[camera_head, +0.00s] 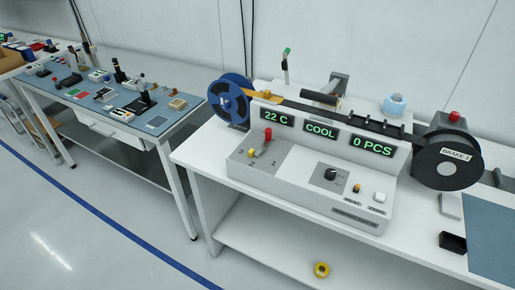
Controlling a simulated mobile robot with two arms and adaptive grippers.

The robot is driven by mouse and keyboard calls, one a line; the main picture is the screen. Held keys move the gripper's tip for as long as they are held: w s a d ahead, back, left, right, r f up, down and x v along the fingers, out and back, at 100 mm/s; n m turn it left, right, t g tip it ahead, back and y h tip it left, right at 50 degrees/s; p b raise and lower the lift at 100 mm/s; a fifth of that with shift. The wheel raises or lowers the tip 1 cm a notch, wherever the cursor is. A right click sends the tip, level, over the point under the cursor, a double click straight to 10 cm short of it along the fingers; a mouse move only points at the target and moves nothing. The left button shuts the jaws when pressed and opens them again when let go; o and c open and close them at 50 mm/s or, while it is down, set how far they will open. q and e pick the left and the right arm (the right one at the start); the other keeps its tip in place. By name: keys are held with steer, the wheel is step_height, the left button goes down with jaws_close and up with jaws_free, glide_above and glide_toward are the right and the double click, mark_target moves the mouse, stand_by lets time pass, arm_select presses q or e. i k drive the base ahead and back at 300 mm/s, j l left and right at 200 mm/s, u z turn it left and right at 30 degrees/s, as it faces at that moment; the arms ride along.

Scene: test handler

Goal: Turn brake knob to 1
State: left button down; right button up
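A black reel (448,162) stands at the right end of the test handler. A white label (456,155) on it reads "BRAKE" and a digit that is too small to read for sure. A red knob (455,116) sits on top of the grey block (438,128) behind the reel. A black dial knob (331,174) is on the sloped front panel (300,180); its setting cannot be read. I cannot tell which knob is the brake knob. Neither of my grippers is in view.
The displays read 22 C (277,117), COOL (321,131) and 0 PCS (373,146). A red-topped lever (267,134), a blue reel (229,100) and a bottle (395,104) are on the white bench (215,168). A yellow roll (321,269) lies below. Another workbench (180,124) stands left.

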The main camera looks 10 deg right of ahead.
mark_target(455, 116)
steer(key=z, duration=1.6)
steer(key=l+u, duration=0.15)
steer(key=l, duration=0.2)
steer(key=k+l+u, duration=0.1)
steer(key=l, duration=0.2)
steer(key=k+l+u, duration=0.15)
steer(key=l, duration=0.15)
steer(key=i+j+z, duration=0.35)
steer(key=j, duration=0.4)
steer(key=i+j+z, duration=0.15)
steer(key=i+j, duration=0.15)
steer(key=j, duration=0.15)
